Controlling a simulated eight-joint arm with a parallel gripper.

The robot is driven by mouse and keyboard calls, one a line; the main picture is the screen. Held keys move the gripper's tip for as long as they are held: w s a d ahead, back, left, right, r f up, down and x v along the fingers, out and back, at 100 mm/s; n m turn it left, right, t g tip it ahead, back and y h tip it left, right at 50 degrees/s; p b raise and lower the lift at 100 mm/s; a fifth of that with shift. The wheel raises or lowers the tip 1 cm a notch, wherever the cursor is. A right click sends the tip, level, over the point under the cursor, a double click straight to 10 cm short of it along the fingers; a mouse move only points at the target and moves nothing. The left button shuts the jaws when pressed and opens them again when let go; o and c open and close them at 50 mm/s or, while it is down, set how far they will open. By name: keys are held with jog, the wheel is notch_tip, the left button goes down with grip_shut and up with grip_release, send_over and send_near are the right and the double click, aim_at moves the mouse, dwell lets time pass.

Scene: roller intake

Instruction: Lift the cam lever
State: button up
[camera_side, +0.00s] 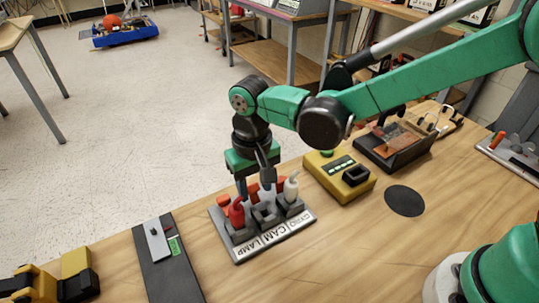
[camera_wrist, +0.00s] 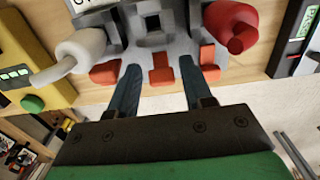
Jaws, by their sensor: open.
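A grey switch panel (camera_side: 241,254) on the bench carries three levers above the labels GYRO, CAM and LAMP. The cam station is the middle one; its pale grey lever (camera_wrist: 152,39) is partly hidden by my gripper in the side view. The red lever (camera_side: 236,213) is on the LAMP side, and it also shows in the wrist view (camera_wrist: 236,26). The white lever (camera_side: 291,187) is on the GYRO side. My gripper (camera_wrist: 160,65) points down over the panel's back edge, open and empty. Its fingers straddle the middle red block (camera_wrist: 162,76); I cannot tell whether they touch anything.
A yellow box (camera_side: 338,178) with a display stands right of the panel. A dark plate with a silver piece (camera_side: 156,240) lies to the left. A black disc (camera_side: 405,200) lies on the bench at the right. Bare wood lies in front of the panel.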

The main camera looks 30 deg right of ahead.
aim_at(256, 192)
notch_tip(256, 192, up, 8)
dwell(0.5)
jog(key=s+d+t, duration=0.3)
jog(key=d, duration=0.5)
jog(key=s+d+r+t, duration=0.1)
jog(key=s+d+t, duration=0.2)
jog(key=d, duration=0.6)
jog(key=shift+s+d+r+t, duration=0.25)
jog(key=shift+s+t, duration=0.05)
jog(key=shift+t, duration=0.3)
